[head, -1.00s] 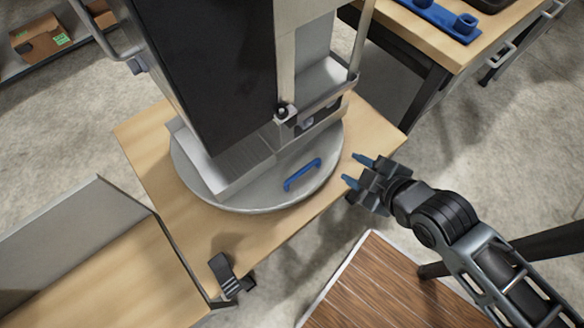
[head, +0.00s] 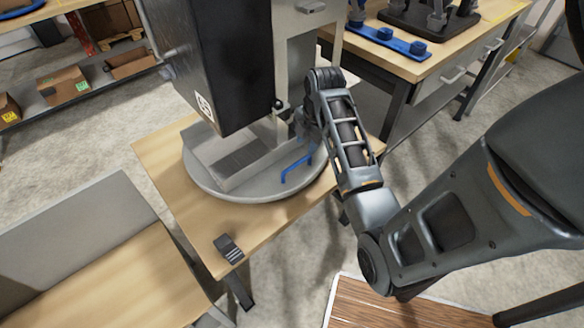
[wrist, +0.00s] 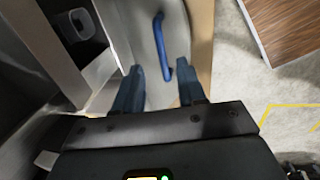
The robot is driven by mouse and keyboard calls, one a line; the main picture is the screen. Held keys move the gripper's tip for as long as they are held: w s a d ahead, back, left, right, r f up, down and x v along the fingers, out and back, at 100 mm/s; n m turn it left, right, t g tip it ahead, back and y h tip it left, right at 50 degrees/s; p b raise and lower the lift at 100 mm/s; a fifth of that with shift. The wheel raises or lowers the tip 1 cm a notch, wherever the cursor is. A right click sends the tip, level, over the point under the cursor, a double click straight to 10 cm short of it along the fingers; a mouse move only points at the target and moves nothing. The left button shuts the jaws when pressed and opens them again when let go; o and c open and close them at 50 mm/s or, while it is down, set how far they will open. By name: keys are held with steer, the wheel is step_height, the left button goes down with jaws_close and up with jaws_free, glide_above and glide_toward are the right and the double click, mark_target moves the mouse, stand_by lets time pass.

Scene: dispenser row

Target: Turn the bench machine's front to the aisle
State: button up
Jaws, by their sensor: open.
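The bench machine (head: 215,75), a tall dark body with a pale metal column, stands on a round grey turntable (head: 207,186) on a wooden bench. A blue bar handle (head: 297,166) rises from the turntable's near right rim. It also shows in the wrist view (wrist: 160,45). In the wrist view my gripper (wrist: 160,85) is open, with its two blue-grey fingers apart. The handle's near end lies between and just beyond the fingertips, and nothing is gripped. In the head view my arm hides most of the gripper beside the machine's column.
A small black device (head: 229,248) lies on the bench's front corner. A second bench (head: 405,65) with blue fixtures stands behind at the right. A grey panel and wooden top (head: 110,285) are at lower left. A brown slatted board (head: 400,306) lies at the bottom.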

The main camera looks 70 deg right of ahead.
mark_target(302, 160)
steer(key=shift+w+d+f, duration=0.1)
steer(key=shift+w+f, duration=0.1)
steer(key=shift+f, duration=1.05)
steer(key=shift+w+d+f, duration=0.15)
steer(key=shift+w+f, duration=0.1)
steer(key=shift+f, duration=1)
steer(key=shift+w+d+f, duration=0.1)
steer(key=shift+w+f, duration=0.1)
steer(key=shift+f, duration=1.05)
steer(key=shift+c, duration=0.3)
jaws_close()
